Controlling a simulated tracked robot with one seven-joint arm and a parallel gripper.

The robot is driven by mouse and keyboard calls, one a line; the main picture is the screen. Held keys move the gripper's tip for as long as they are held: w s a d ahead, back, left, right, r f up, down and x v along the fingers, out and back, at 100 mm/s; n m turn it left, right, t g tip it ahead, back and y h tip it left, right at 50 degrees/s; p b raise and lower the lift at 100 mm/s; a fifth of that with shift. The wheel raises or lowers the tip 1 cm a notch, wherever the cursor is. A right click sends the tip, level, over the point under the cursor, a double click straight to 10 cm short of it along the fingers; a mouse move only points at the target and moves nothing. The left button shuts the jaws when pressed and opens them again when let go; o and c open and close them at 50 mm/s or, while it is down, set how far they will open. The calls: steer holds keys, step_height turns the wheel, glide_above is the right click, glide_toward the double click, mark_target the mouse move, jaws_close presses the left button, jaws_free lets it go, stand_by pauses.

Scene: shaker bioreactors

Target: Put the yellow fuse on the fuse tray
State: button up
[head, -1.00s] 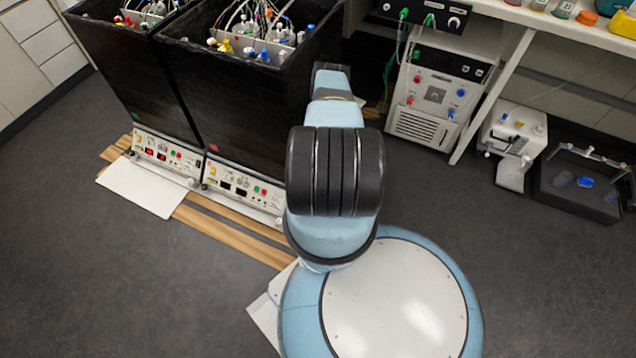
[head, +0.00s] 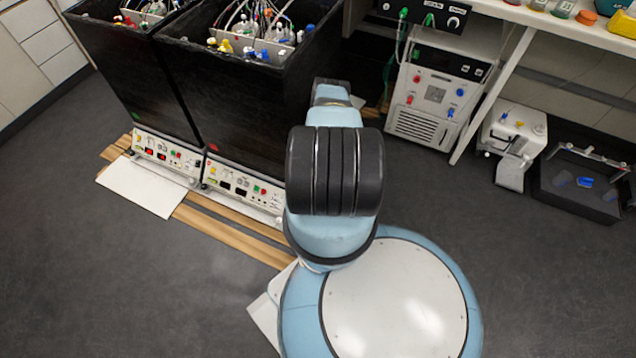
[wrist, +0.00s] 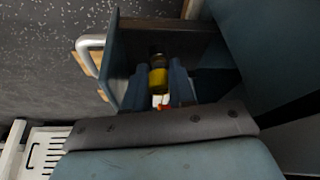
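The yellow fuse (wrist: 158,80), a small cylinder with a yellow band and a dark end, is in the wrist view. My gripper (wrist: 158,88) has its two blue-grey fingers close against the fuse's left and right sides, and appears shut on it. Small white and orange-red bits show just below the fuse. The fuse and fingers lie within the outline of a blue-grey, open box-like part with a pale handle at its left; I cannot tell whether this is the fuse tray. In the head view my own arm hides the gripper and fuse.
Two black bioreactor boxes (head: 240,100) with control panels stand at left, with wooden strips (head: 235,240) and a white plate (head: 143,188) before them. A white instrument (head: 432,98) stands under the bench (head: 510,15). A black open box (head: 565,200) is at right. Front floor is clear.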

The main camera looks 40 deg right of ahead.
jaws_close()
steer(key=shift+r, duration=1.45)
steer(key=shift+r, duration=1.35)
